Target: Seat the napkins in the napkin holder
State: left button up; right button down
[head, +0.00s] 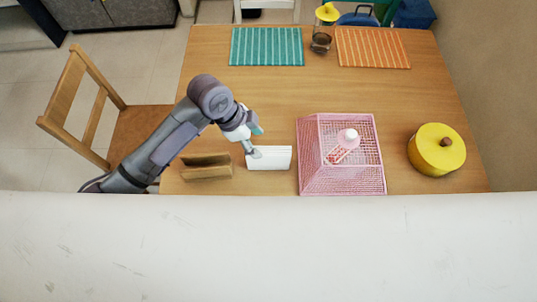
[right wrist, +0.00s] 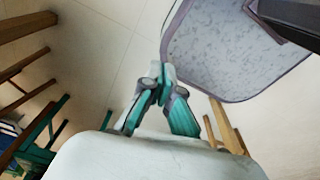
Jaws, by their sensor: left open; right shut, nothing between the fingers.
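The white napkins (head: 275,158) stand as an upright stack near the front edge of the table in the head view. The brown napkin holder (head: 206,172) stands to their left, with a slot between its two walls. My left gripper (head: 252,152) is at the upper left corner of the napkins, with its fingers open. I cannot tell whether a finger touches them. My right gripper (right wrist: 160,72) shows only in the right wrist view, shut and empty, away from the napkins and holder.
A pink wire mesh cover (head: 341,180) stands close to the right of the napkins. A yellow lidded pot (head: 437,150) is farther right. Teal (head: 267,46) and orange (head: 372,47) placemats and a glass jar (head: 321,43) lie toward the back. The middle of the wooden table (head: 275,95) is clear.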

aim_at(267, 150)
pick_arm(q)
jog(key=x, duration=0.2)
jog(key=shift+w+d+f, duration=0.15)
jog(key=shift+w+f, duration=0.05)
jog(key=shift+w+d+f, duration=0.1)
jog(key=shift+f, duration=0.2)
jog(key=p+x, duration=0.1)
jog(key=x, duration=0.3)
jog(key=shift+d+p, duration=0.2)
jog(key=shift+p, duration=0.2)
jog(key=shift+d+f, duration=0.2)
jog(key=shift+f, duration=0.3)
jog(key=shift+w, duration=0.1)
pick_arm(e)
jog(key=shift+w+r, duration=0.2)
jog(key=shift+r, duration=0.35)
jog(key=shift+w+r, duration=0.15)
jog(key=shift+r, duration=0.35)
pick_arm(q)
jog(key=shift+f, duration=0.2)
grip_shut()
